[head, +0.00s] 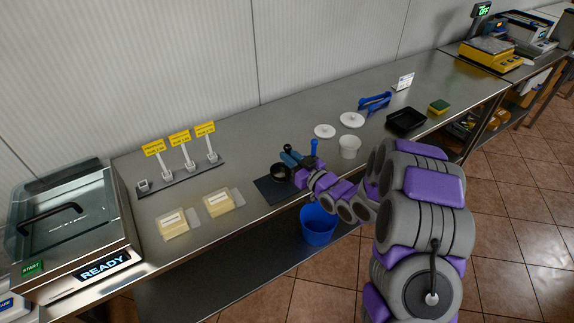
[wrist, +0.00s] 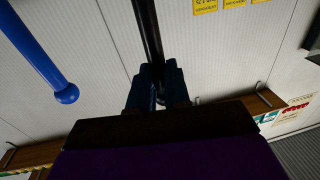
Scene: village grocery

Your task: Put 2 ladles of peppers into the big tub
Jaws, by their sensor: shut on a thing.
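My gripper (head: 292,160) is at the dark mat on the steel counter. In the wrist view its fingers (wrist: 158,90) are shut on a black rod-like handle (wrist: 148,35), seemingly the ladle's. The ladle's bowl is not clear. A dark round vessel (head: 280,171) is on the mat (head: 270,191), just below my gripper in the picture. A white tub (head: 349,148) stands on the counter to the right of my gripper; I cannot tell whether it is the big tub. No peppers can be made out.
A blue handle (head: 313,148) stands beside my gripper, also in the wrist view (wrist: 50,65). White lids (head: 325,131), a black tray (head: 406,121) and blue tongs (head: 375,102) lie further right. Wrapped blocks (head: 172,224) lie left. A blue bucket (head: 318,226) is below the counter.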

